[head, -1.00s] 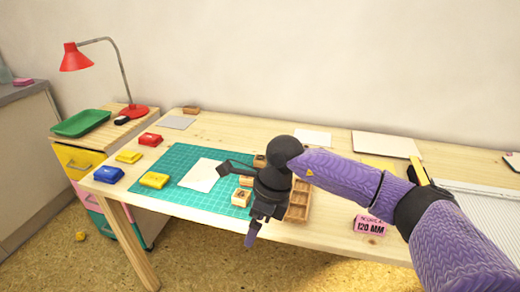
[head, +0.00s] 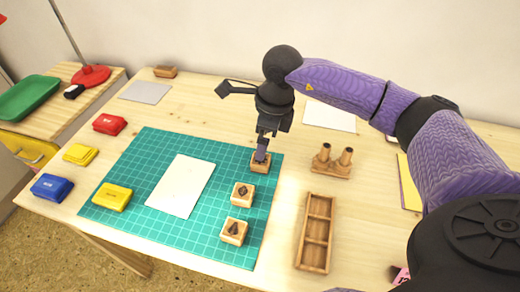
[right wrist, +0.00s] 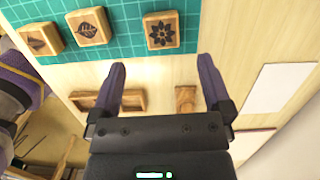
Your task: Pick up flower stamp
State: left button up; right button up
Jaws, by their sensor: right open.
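The flower stamp (right wrist: 161,30) is a small wooden block with a dark flower on top, on the green cutting mat (head: 130,165). In the head view the flower stamp (head: 260,168) is at the mat's right edge, partly hidden by my gripper. My right gripper (right wrist: 162,66) is open and empty; the stamp shows beyond and between its fingertips. In the head view my right gripper (head: 262,149) is over the stamp; whether it touches cannot be told. A leaf stamp (right wrist: 88,26) and a third stamp (right wrist: 40,39) lie beside it. My left gripper is not in view.
A wooden compartment tray (head: 302,232) and a wooden holder with two posts (head: 332,162) stand right of the mat. White paper (head: 187,186) lies on the mat. Red (head: 109,124), yellow (head: 80,154) and blue (head: 51,187) inkpads are at the left.

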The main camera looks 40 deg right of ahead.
notch_tip(320, 180, down, 3)
jog(key=shift+w+a+f+b, duration=0.1)
jog(key=shift+w+a+b, duration=0.05)
jog(key=shift+b, duration=0.2)
pick_arm(q)
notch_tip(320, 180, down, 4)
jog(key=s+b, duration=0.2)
jog(key=b, duration=0.1)
pick_arm(e)
jog(key=f, duration=0.5)
jog(key=shift+w+a, duration=0.1)
jog(key=shift+w, duration=0.2)
jog(key=shift+r+p, duration=0.15)
jog(key=shift+p, duration=0.15)
jog(key=shift+c, duration=1)
jog(key=c, duration=1.1)
notch_tip(320, 180, up, 10)
jog(key=p, duration=0.4)
jog(key=shift+f, duration=0.25)
jog(key=shift+r, duration=0.3)
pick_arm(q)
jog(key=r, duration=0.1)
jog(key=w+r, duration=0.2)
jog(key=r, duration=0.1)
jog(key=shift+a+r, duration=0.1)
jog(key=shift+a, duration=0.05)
